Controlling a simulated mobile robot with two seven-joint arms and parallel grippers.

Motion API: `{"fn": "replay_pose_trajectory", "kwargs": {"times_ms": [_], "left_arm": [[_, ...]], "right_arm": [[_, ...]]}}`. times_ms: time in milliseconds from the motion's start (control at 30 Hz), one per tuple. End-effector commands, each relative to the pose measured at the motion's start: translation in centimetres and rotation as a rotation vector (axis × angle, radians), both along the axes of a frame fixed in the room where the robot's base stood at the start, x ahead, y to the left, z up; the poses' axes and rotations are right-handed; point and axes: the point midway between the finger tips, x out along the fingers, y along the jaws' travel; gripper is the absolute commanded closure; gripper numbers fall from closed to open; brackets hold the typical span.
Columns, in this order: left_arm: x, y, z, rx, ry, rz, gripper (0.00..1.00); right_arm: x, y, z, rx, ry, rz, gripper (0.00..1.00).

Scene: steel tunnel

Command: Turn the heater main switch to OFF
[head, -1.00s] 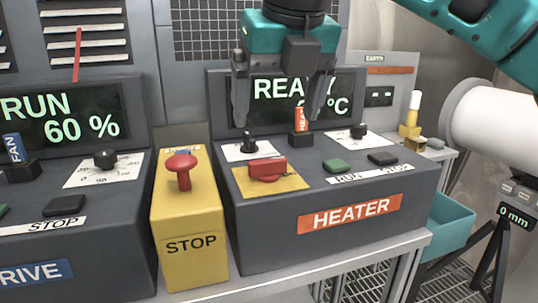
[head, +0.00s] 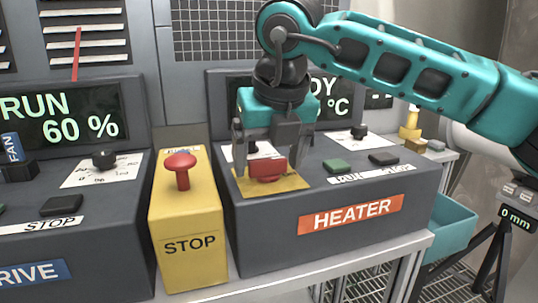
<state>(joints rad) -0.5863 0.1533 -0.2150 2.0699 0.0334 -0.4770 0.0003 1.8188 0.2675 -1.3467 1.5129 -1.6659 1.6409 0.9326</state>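The heater main switch is a red rotary handle (head: 267,170) on a yellow plate (head: 285,184) on the sloping top of the grey heater console (head: 268,232). The console has an orange HEATER label (head: 350,213). My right gripper (head: 269,160) points down over the switch. It is open, with one finger to the left of the red handle and one to the right. I cannot tell whether the fingers touch the handle. The gripper partly hides the top of the handle, the black knob behind it and the heater display. My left gripper is not in view.
A yellow STOP box (head: 187,235) with a red mushroom button (head: 180,168) stands close left of the console. Green (head: 337,166) and black (head: 383,158) buttons and another knob (head: 359,131) are to the right. The drive console (head: 70,240) is at far left.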

Motion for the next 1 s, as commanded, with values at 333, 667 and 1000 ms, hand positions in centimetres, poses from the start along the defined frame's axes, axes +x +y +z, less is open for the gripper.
{"fn": "replay_pose_trajectory", "kwargs": {"times_ms": [333, 667, 1000], "left_arm": [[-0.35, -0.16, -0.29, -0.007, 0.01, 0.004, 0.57], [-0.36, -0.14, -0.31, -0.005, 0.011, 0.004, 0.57], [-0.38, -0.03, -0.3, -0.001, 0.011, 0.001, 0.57]], "right_arm": [[-0.02, 0.0, 0.04, 0.0, 0.0, 0.0, 0.51], [-0.02, -0.02, 0.05, 0.001, 0.0, 0.009, 0.65], [0.02, -0.14, 0.08, 0.003, 0.001, 0.16, 0.65]]}}
